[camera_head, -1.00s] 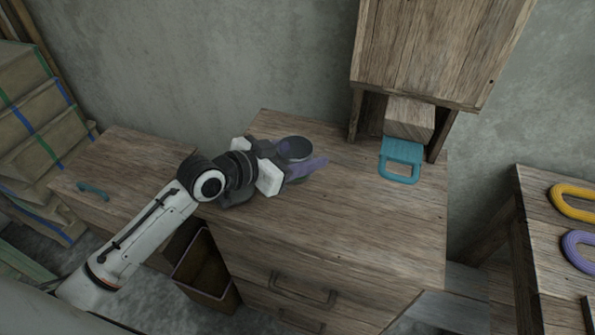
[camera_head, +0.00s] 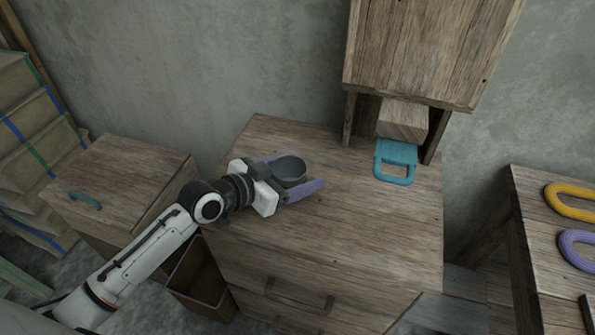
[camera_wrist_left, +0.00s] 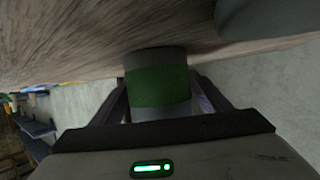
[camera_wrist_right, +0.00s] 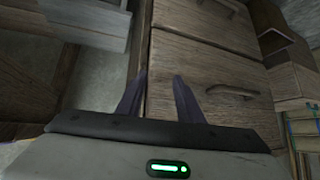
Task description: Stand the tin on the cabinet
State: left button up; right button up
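A lower wooden unit (camera_head: 125,175) stands left. The cabinet's middle and front top are clear. Yellow (camera_head: 572,200) and purple rings lie right.

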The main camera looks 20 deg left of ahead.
pick_arm(q)
jog(key=shift+s+r, duration=0.1)
jog(key=shift+r, duration=0.1)
jog(key=p+v, duration=0.1)
jog(key=v, duration=0.9)
jog(key=shift+s+a, duration=0.2)
jog(key=shift+s+a+r, duration=0.25)
jog(key=shift+s+r, duration=0.1)
jog(key=shift+s, duration=0.1)
jog(key=shift+c, duration=0.4)
dwell(0.3)
